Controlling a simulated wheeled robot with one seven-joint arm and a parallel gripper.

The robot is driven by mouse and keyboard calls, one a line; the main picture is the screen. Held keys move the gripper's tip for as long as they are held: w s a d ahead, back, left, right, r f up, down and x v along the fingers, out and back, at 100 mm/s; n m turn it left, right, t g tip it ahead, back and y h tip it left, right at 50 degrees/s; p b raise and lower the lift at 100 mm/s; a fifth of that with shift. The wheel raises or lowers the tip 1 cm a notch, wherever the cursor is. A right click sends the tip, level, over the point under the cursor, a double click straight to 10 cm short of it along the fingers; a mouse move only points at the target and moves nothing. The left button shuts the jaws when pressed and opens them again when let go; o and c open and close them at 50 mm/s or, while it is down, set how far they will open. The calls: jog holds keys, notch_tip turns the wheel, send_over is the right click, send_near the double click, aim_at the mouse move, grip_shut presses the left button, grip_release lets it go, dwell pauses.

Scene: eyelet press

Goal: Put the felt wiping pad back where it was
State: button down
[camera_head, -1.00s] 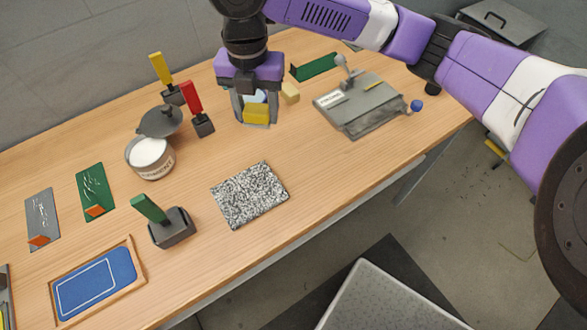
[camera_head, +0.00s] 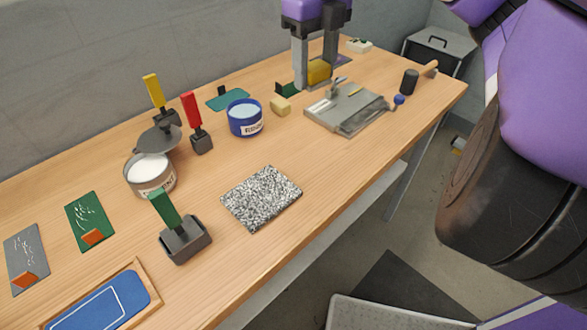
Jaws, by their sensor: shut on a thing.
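My gripper (camera_head: 316,80) is shut on a yellow block-like pad, which looks like the felt wiping pad (camera_head: 319,71). The pad sits between the two grey fingers, its front face showing and its sides partly hidden. The gripper points down at the back right of the table, behind the grey press-like fixture (camera_head: 346,112). I cannot tell whether the pad touches the table. A smaller pale yellow block (camera_head: 280,107) lies on the table, left of the fixture.
A blue tub (camera_head: 245,118) stands left of the pale block. A speckled slab (camera_head: 262,197) lies mid-table. A dark cylinder (camera_head: 409,81) stands at right. Red-handled (camera_head: 192,110), yellow-handled (camera_head: 154,90) and green-handled (camera_head: 165,210) tools stand left. The wood table (camera_head: 330,165) is clear in front of the fixture.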

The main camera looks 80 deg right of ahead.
aim_at(309, 159)
jog(key=shift+s+n, duration=0.1)
jog(key=shift+n, duration=0.2)
jog(key=shift+f, duration=0.25)
notch_tip(309, 159, down, 20)
jog(key=shift+r+b, duration=0.2)
jog(key=shift+b, duration=0.45)
jog(key=shift+f, duration=0.2)
jog(key=c, duration=0.6)
grip_release()
jog(key=shift+r, duration=0.1)
notch_tip(309, 159, up, 12)
jog(key=shift+r+p, duration=0.15)
jog(key=shift+p, duration=0.25)
